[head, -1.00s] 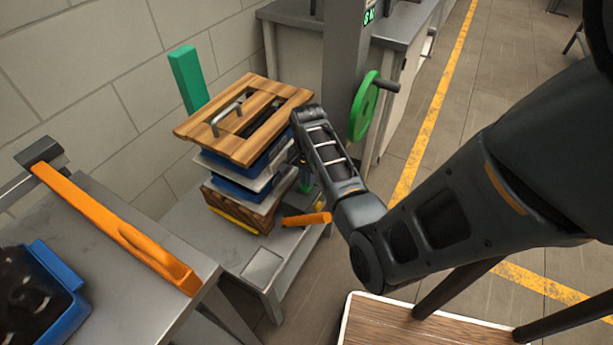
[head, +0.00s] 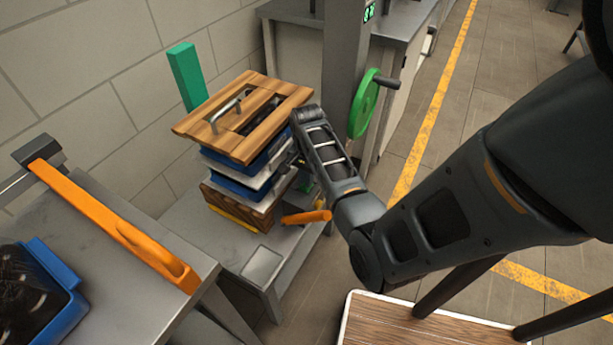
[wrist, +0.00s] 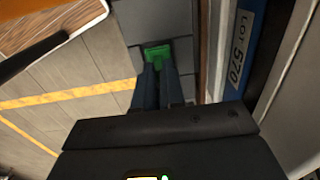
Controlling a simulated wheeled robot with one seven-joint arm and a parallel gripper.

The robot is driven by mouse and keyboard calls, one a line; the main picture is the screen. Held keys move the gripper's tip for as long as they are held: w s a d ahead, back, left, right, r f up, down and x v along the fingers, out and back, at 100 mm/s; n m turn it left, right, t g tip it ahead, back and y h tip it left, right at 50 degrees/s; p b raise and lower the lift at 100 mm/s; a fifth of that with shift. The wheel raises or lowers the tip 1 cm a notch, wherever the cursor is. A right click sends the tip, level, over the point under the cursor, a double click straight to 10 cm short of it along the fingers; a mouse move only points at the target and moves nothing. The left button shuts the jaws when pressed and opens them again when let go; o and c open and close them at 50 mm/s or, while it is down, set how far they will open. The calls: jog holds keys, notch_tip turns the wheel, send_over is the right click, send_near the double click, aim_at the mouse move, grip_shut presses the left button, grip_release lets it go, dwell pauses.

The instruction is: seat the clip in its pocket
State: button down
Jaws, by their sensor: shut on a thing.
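In the wrist view, my gripper (wrist: 157,72) is shut on a green clip (wrist: 157,55), which sticks out past the fingertips. The clip is over a grey surface, and I cannot tell whether it touches anything. A blue face with a "LOT 570" label (wrist: 237,50) stands just right of the fingers. In the head view my gripper is hidden behind my own arm, beside the stack's right side. I cannot make out the pocket in either view.
A green wheel (head: 362,105) stands behind my arm. An orange handle (head: 306,217) juts from the stack's lower right. An orange bar (head: 110,222) lies on the left table.

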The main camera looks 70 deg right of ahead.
jog(key=shift+f, duration=0.4)
jog(key=c, duration=1.1)
grip_release()
jog(key=shift+c, duration=0.2)
notch_tip(320, 180, up, 8)
jog(key=shift+f, duration=0.1)
